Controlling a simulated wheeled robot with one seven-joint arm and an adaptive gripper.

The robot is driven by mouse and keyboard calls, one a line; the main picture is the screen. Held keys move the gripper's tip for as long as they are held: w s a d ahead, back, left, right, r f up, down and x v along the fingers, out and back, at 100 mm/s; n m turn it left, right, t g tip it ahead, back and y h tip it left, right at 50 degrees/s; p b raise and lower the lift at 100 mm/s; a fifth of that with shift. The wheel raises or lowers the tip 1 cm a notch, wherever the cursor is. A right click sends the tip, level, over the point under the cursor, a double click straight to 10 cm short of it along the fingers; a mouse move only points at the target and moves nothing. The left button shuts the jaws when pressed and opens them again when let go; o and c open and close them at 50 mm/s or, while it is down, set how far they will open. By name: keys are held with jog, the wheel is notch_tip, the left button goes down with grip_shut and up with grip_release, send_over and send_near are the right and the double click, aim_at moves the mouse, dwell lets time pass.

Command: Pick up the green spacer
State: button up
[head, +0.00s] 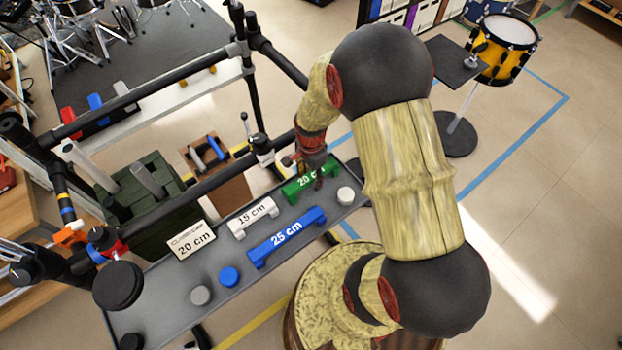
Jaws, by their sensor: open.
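The green spacer (299,189), marked 20 cm, lies near the far right end of the grey tray (172,283). My gripper (318,184) is at the green spacer, pointing down at it from above. Its fingers are small and partly lost against the spacer and my wrist. The gripper is open; whether its fingers touch the spacer I cannot tell. My wrist hides part of the spacer's top and label.
A white 15 cm spacer (254,219) and a blue 25 cm spacer (287,237) lie beside the green one. A white puck (346,196) sits close on its right. A label card (191,241) stands at left. A black rail (205,201) runs behind the tray.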

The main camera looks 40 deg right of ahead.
jog(key=shift+c, duration=0.8)
grip_shut()
